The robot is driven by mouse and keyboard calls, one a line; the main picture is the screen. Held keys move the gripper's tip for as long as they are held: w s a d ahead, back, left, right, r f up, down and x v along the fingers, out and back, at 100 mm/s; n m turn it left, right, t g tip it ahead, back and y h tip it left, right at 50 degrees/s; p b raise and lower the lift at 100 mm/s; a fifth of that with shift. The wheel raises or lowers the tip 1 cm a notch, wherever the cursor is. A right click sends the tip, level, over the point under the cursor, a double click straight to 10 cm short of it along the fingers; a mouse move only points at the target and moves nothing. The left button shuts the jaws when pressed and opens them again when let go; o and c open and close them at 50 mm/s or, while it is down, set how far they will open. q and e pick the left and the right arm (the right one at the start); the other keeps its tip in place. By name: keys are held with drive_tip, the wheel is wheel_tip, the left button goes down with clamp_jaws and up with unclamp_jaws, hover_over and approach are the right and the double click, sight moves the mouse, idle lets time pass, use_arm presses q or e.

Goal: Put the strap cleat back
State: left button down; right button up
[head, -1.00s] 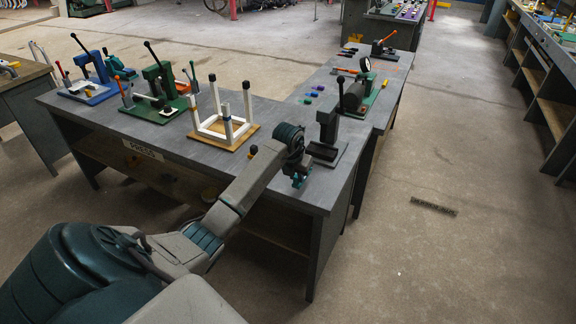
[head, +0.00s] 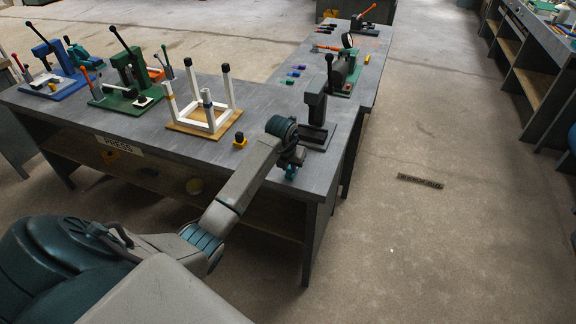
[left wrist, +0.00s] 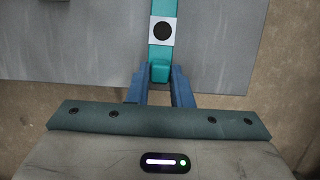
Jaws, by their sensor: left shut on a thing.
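My left gripper (head: 291,172) is at the near edge of the grey table, in front of the dark press. In the left wrist view the blue fingers of this gripper (left wrist: 160,80) are shut on a teal bar (left wrist: 159,72). The bar carries a white square with a black disc and runs out of the top of the picture. I cannot tell for sure whether it is the strap cleat. A white chair frame (head: 205,116) with dark leg caps stands on a wooden board (head: 186,127), left of the gripper. My right gripper is not in view.
A dark press (head: 315,103) stands just behind the gripper. A small yellow and black piece (head: 240,141) lies beside the frame. Green (head: 127,92) and blue (head: 55,86) presses stand farther left. The grey table (head: 255,177) has bare room along its front edge.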

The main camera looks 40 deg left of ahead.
use_arm(q)
drive_tip(key=c, duration=1.6)
unclamp_jaws()
drive_tip(key=shift+a+f, duration=0.1)
drive_tip(key=o, duration=0.3)
drive_tip(key=shift+a+f, duration=0.15)
drive_tip(key=shift+a, duration=0.1)
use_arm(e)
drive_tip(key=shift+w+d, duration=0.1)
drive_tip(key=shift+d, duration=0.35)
use_arm(q)
drive_tip(key=shift+d, duration=0.1)
